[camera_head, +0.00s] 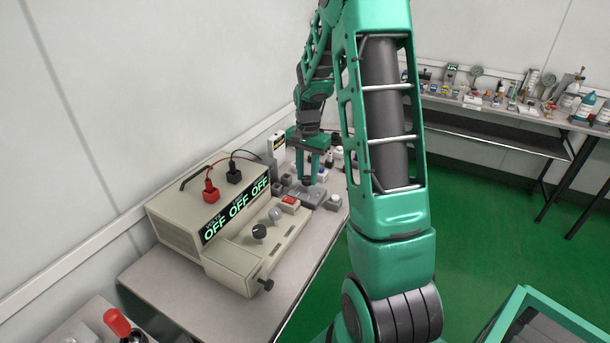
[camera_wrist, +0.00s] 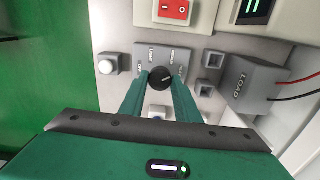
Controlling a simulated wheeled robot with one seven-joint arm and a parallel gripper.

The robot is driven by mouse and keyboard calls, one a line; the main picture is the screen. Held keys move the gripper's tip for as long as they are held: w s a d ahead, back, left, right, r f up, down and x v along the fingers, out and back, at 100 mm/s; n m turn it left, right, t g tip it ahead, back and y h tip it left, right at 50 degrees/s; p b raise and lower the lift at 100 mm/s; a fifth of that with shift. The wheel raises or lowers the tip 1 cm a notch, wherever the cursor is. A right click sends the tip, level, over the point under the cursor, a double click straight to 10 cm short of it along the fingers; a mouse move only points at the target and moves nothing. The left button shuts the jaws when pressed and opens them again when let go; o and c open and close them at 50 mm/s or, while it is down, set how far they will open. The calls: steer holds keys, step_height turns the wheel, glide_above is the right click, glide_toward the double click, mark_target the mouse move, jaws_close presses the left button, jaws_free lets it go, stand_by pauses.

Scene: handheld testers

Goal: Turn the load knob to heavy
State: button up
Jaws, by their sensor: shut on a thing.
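A short pale mark on the knob seems to point to the right in the wrist view. My gripper (camera_wrist: 161,82) has its two green fingers on either side of the knob and is shut on it. In the head view my gripper (camera_head: 308,181) reaches down onto the grey plate (camera_head: 305,196), and its fingers hide the knob. A grey box marked LOAD (camera_wrist: 254,84), with a red and a black lead, stands to the right in the wrist view.
A beige tester (camera_head: 180,225) with displays reading OFF stands left of my gripper. A red switch (camera_wrist: 175,10), a white button (camera_wrist: 106,66) and small grey sockets (camera_wrist: 213,60) surround the knob. The bench edge (camera_head: 310,270) borders green floor. A crowded shelf bench (camera_head: 480,108) stands behind.

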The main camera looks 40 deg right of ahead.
mark_target(306, 177)
steer(key=m, duration=0.6)
steer(key=shift+w+r, duration=0.15)
steer(key=shift+w, duration=0.15)
steer(key=shift+a, duration=0.1)
stand_by(0.3)
steer(key=o, duration=0.8)
steer(key=shift+o, duration=1.2)
steer(key=shift+s, duration=0.1)
step_height(306, 177, up, 11)
steer(key=shift+f, duration=0.2)
